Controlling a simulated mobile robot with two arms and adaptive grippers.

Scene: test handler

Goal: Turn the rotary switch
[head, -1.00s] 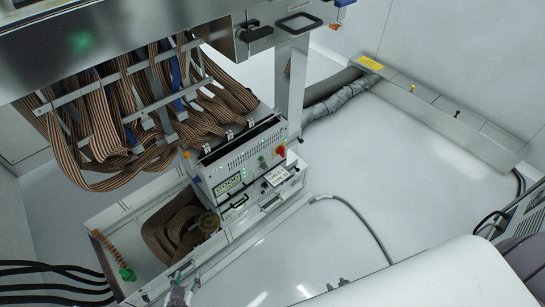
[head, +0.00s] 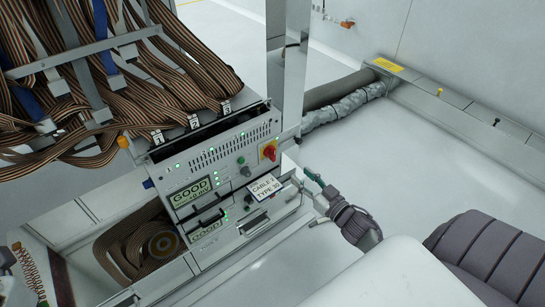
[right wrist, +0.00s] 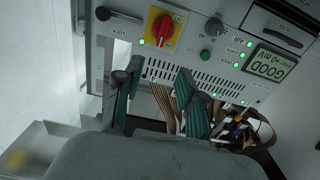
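The rotary switch (head: 269,151) is a red knob on a yellow plate, at the upper right of the grey panel's front. It also shows in the right wrist view (right wrist: 163,28), above the space between the fingers. My right gripper (head: 314,177) is right of the panel in the head view. In the right wrist view my right gripper (right wrist: 153,80) has its two green-padded fingers apart, with nothing between them, and they do not enclose the red knob. A grey part at the left edge of the head view may be my left arm; its fingers cannot be made out.
The panel has a green button (head: 241,160), a small black knob (head: 245,171) and a GOOD display (head: 191,192). A white label (head: 265,188) reads CABLE 2 TYPE 30. Ribbon cables (head: 180,75) hang upper left. A metal post (head: 289,80) stands behind the panel.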

